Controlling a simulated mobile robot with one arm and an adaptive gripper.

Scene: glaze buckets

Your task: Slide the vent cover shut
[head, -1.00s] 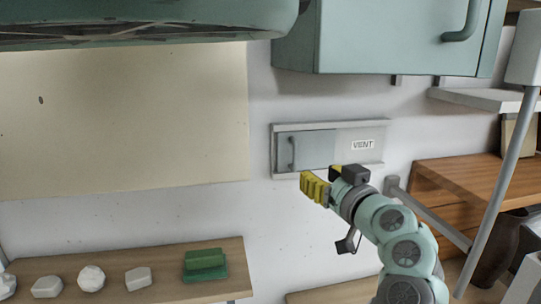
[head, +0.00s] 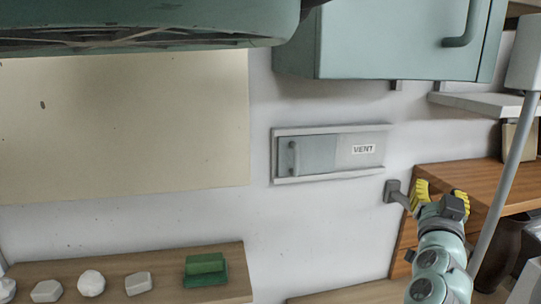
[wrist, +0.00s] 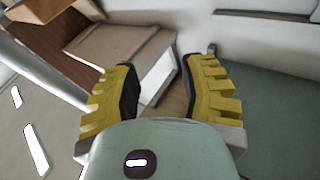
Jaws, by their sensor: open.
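The vent (head: 330,153) is a grey framed panel on the white wall, with a label reading VENT (head: 363,149) on its right part. Its sliding cover (head: 317,153) sits in the left part of the frame and has a small upright handle (head: 292,158) near its left end. My gripper (head: 440,189), with yellow fingers, is below and to the right of the vent, apart from it. In the wrist view my gripper (wrist: 160,85) is open and empty between its fingers. The vent cannot be made out in the wrist view.
A grey wall bracket (head: 393,190) is close left of my gripper. A wooden shelf unit (head: 470,180) and a slanted grey pole (head: 505,185) are at the right. A teal cabinet (head: 390,45) hangs above the vent. A lower shelf (head: 120,268) holds pale lumps and a green block (head: 206,268).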

